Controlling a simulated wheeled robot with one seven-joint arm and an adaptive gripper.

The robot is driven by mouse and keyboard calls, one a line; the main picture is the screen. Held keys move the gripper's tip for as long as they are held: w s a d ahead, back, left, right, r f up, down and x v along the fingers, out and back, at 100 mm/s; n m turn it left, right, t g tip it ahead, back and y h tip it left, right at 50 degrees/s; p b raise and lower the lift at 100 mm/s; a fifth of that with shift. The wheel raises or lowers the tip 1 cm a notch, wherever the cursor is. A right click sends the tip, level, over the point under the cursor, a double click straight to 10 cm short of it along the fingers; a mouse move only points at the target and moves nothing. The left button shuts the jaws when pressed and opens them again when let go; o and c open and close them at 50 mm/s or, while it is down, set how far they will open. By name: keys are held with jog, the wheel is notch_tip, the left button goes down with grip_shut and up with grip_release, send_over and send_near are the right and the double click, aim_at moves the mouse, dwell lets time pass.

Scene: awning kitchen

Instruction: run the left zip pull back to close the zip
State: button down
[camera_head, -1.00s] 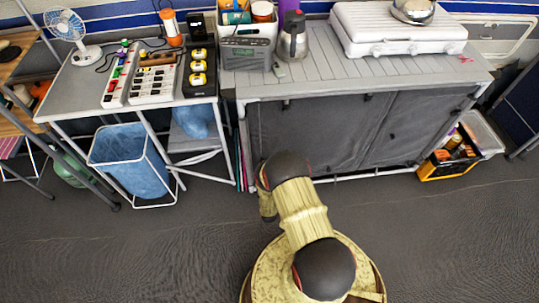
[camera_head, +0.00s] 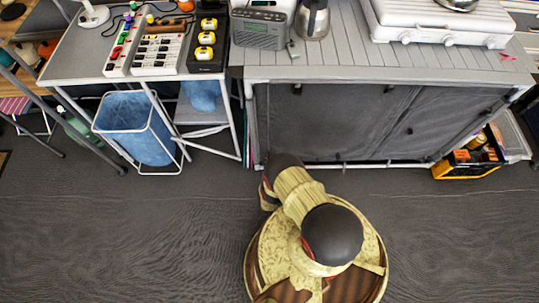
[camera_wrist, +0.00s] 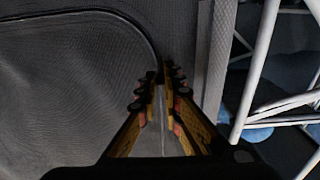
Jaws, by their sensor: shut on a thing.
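The grey fabric front of the cabinet (camera_head: 330,125) stands below the slatted worktop. In the wrist view its left panel (camera_wrist: 70,80) has a dark curved zip line (camera_wrist: 135,30) that rounds a corner and runs down to my gripper (camera_wrist: 162,78). My gripper's fingers are nearly together at the zip line, shut on the left zip pull. The pull itself is hidden between the fingertips. In the head view my arm hides my gripper, low at the cabinet's left end. Small dark tabs show on the cabinet front, one at upper left (camera_head: 268,91) and one at right (camera_head: 409,130).
A grey cabinet post (camera_wrist: 204,55) and white table tubes (camera_wrist: 262,60) stand close to the right of my gripper. A blue bin (camera_head: 135,130) stands under the left table. A black-and-yellow crate (camera_head: 468,160) sits at the cabinet's right. The front floor is open.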

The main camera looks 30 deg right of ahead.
jog(key=shift+f, duration=0.25)
jog(key=c, duration=1.9)
grip_release()
jog(key=shift+r, duration=0.1)
jog(key=shift+r, duration=4.9)
jog(key=shift+c, duration=0.7)
